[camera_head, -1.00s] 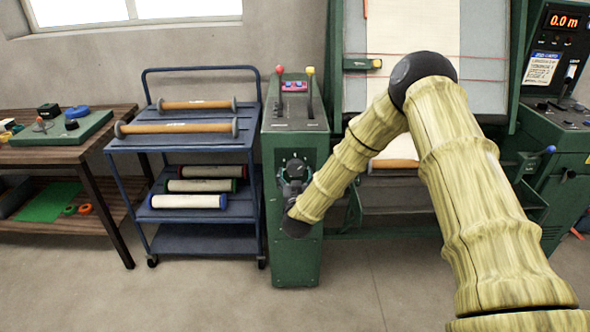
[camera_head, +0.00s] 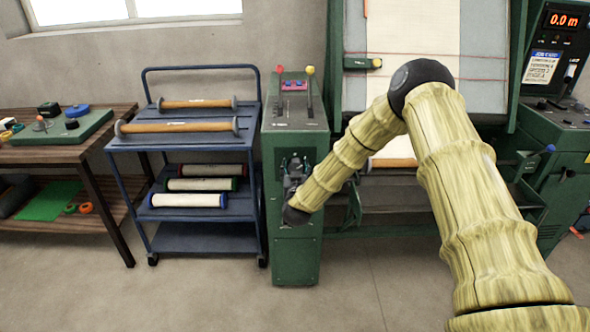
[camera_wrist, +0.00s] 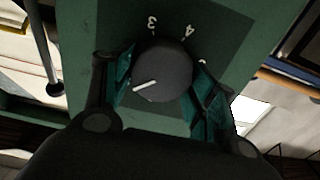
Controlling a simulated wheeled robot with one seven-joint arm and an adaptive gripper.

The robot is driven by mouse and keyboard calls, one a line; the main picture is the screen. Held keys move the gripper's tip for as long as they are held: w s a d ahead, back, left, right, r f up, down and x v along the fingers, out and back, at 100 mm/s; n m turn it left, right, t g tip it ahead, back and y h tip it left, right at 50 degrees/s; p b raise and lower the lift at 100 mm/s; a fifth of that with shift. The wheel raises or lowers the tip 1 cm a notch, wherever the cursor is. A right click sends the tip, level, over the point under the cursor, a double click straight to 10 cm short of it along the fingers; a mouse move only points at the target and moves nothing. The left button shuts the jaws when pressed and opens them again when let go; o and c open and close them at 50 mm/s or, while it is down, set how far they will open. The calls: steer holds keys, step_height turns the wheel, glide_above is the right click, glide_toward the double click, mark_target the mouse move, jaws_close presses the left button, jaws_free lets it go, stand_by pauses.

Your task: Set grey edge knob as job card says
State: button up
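The dark grey round knob (camera_wrist: 162,70) fills the middle of the wrist view, on a green panel. Its white pointer line points to the lower left of that picture. The numerals 3 and 4 show upside down above it; another mark at right is partly hidden. My gripper (camera_wrist: 165,78) has one teal finger pad on each side of the knob, open around it; firm contact cannot be made out. In the head view my gripper (camera_head: 294,170) covers the knob on the green pedestal (camera_head: 292,255). A white card with a blue header (camera_head: 541,66) is on the right console, its text unreadable.
Red and yellow-topped levers (camera_head: 310,72) stand on the pedestal. A blue cart (camera_head: 205,240) with several rolls is close on its left, and a wooden table (camera_head: 40,155) further left. The green machine (camera_head: 335,60) stands at right, its display (camera_head: 563,21) reading 0.0 m.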

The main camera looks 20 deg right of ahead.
steer(key=shift+m+b, duration=0.4)
steer(key=shift+d+f+m+b, duration=0.15)
steer(key=shift+m+b, duration=0.65)
steer(key=shift+m, duration=0.2)
steer(key=m+b, duration=0.3)
steer(key=m, duration=0.1)
steer(key=shift+d+f+m, duration=0.1)
steer(key=shift+d+m, duration=0.05)
steer(key=shift+m, duration=0.15)
steer(key=shift+f+m+b, duration=0.15)
steer(key=shift+m+b, duration=3.25)
steer(key=shift+m, duration=0.35)
steer(key=shift+f+m+b, duration=0.15)
steer(key=shift+m+b, duration=3.25)
steer(key=shift+m, duration=0.3)
steer(key=shift+f+m+b, duration=0.15)
steer(key=shift+m+b, duration=3.25)
steer(key=shift+m, duration=0.35)
